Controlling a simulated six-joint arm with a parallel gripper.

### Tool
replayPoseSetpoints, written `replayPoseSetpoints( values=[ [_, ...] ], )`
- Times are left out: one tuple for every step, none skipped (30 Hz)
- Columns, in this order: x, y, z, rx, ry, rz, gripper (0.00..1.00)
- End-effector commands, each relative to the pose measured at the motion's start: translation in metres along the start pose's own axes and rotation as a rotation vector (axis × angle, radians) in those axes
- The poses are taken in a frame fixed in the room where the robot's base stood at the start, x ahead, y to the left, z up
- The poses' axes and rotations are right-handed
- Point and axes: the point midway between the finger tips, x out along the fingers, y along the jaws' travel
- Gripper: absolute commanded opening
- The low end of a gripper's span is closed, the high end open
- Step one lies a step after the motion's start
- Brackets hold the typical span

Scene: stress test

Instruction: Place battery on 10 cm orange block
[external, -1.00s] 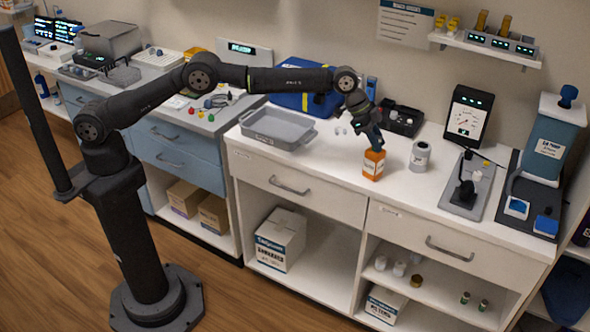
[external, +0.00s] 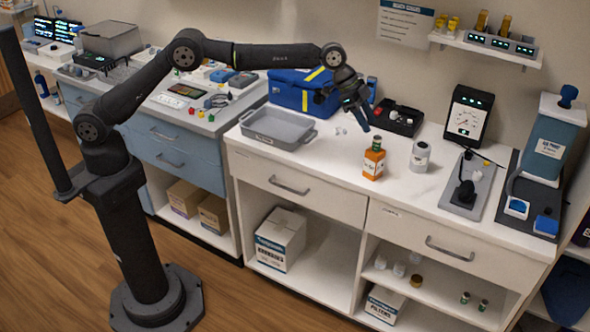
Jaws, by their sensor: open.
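The orange block (external: 373,165) stands upright on the white counter, with a pale label on its front.
A grey tray (external: 277,139) and a blue case (external: 302,95) lie to the left. A black bin (external: 398,120) is behind the block. A white jar (external: 420,157) stands close on its right, with a gauge (external: 468,115) and a grey stand (external: 467,186) beyond.

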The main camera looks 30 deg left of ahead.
Motion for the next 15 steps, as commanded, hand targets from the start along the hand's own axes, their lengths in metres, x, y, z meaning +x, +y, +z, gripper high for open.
replayPoseSetpoints(
  values=[
    [-0.011, 0.0, -0.001, 0.0, 0.001, -0.001, 0.45],
    [-0.015, 0.0, 0.0, 0.0, 0.001, 0.0, 0.45],
    [-0.021, 0.0, 0.0, 0.0, 0.001, 0.0, 0.45],
    [-0.025, 0.0, 0.0, 0.0, 0.001, 0.0, 0.45],
    [-0.029, 0.0, 0.0, 0.0, 0.001, 0.0, 0.45],
    [-0.034, 0.0, 0.0, 0.0, 0.001, 0.0, 0.45],
    [-0.037, 0.0, 0.0, 0.0, 0.0, 0.0, 0.45],
    [-0.039, 0.0, 0.0, 0.0, 0.0, 0.0, 0.45],
    [-0.041, 0.0, 0.0, 0.0, 0.0, 0.0, 0.45],
    [-0.043, 0.0, 0.0, 0.0, 0.0, 0.0, 0.45],
    [-0.044, 0.0, 0.0, 0.0, 0.0, 0.0, 0.45],
    [-0.045, 0.0, 0.0, 0.0, 0.0, 0.0, 0.45],
    [-0.046, 0.0, 0.0, 0.0, 0.0, 0.0, 0.45],
    [-0.046, 0.0, 0.0, 0.0, 0.0, 0.0, 0.45],
    [-0.047, 0.0, 0.0, 0.0, 0.0, 0.0, 0.45]
  ],
)
